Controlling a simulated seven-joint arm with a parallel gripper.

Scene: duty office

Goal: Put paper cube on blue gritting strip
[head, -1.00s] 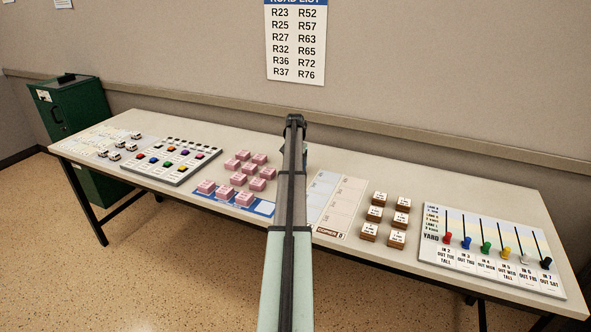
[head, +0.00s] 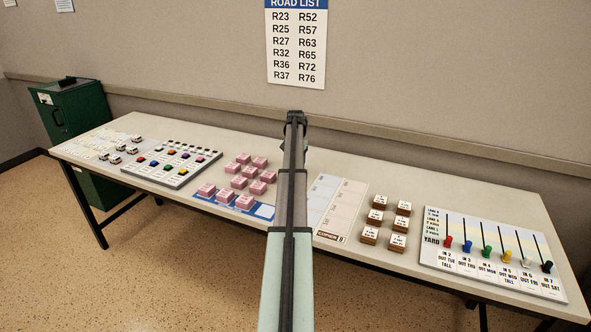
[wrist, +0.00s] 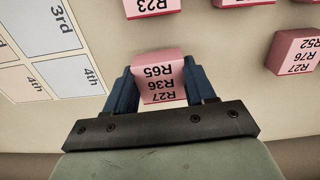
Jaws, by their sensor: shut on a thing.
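My gripper (wrist: 161,88) is shut on a pink paper cube (wrist: 160,70) in the wrist view, one blue finger at each side. The cube's pale face reads R65, R36, R27. I cannot tell how far it is above the table. In the head view my arm hides the gripper and the held cube. The blue gritting strip (head: 264,210) lies along the table's front edge, left of my arm. Three pink cubes (head: 224,195) stand on its left and middle part; a pale space at its right end is bare.
Several other pink cubes (head: 250,172) stand behind the strip; some show in the wrist view (wrist: 297,52). A pale printed sheet (head: 340,205) lies right of my arm. Beyond it are brown blocks (head: 376,217) and a yard board with coloured pegs (head: 490,255). A peg board (head: 170,165) lies left.

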